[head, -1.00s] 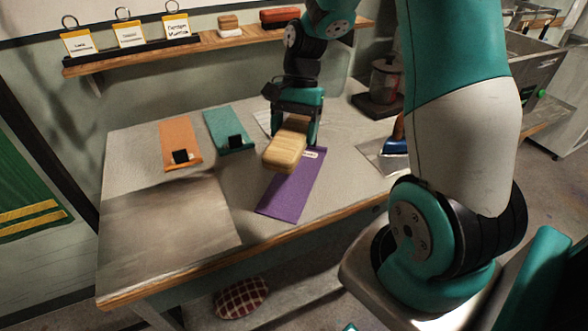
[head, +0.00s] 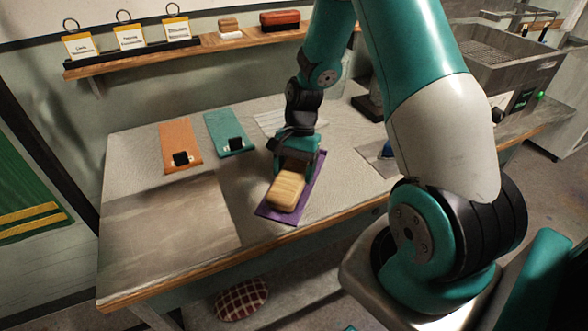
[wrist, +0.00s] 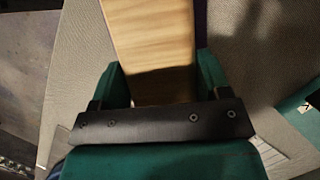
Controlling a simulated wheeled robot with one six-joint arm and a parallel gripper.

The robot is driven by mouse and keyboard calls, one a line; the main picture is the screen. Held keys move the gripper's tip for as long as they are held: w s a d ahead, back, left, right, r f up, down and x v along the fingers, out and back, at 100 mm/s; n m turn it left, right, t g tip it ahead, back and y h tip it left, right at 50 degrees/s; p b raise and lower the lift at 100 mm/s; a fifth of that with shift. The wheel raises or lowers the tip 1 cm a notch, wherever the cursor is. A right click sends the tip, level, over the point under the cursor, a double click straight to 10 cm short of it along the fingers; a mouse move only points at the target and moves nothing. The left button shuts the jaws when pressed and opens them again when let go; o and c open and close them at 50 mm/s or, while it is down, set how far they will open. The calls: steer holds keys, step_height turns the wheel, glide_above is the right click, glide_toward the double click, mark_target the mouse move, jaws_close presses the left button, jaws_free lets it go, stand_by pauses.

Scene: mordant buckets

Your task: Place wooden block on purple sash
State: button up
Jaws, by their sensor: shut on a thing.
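The wooden block (head: 285,191) is light tan with rounded edges. My gripper (head: 292,163) is shut on its far end, and the block points toward the table's front edge. The purple sash (head: 267,213) lies flat on the table, with the block over its near part. I cannot tell whether the block touches the sash. In the wrist view, the block (wrist: 152,45) sits between the green fingers, and only a thin purple strip shows beside it. My gripper and the block hide much of the sash.
An orange sash (head: 179,145) and a teal sash (head: 229,131) lie at the back left, each with a black item. A brown sheet (head: 165,225) covers the table's front left. A wall shelf (head: 200,46) holds cards and blocks. A pale sheet (head: 277,121) lies behind my gripper.

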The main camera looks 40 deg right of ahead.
steer(key=o, duration=1.2)
steer(key=shift+f, duration=0.1)
steer(key=shift+w+d+r, duration=0.1)
steer(key=shift+d+r, duration=0.05)
steer(key=shift+r, duration=0.3)
steer(key=v, duration=1.1)
steer(key=s+a+r+n, duration=0.2)
steer(key=a+r+n, duration=0.15)
steer(key=a, duration=0.25)
steer(key=s+a+r+n, duration=0.2)
steer(key=a+r+n, duration=0.15)
steer(key=a, duration=0.35)
steer(key=s+a+r+n+t, duration=0.2)
steer(key=s+a+r+n, duration=0.1)
steer(key=s+a+n, duration=0.9)
steer(key=shift+s+r+y+b, duration=0.2)
steer(key=shift+s+y+b, duration=0.15)
steer(key=shift+s, duration=0.85)
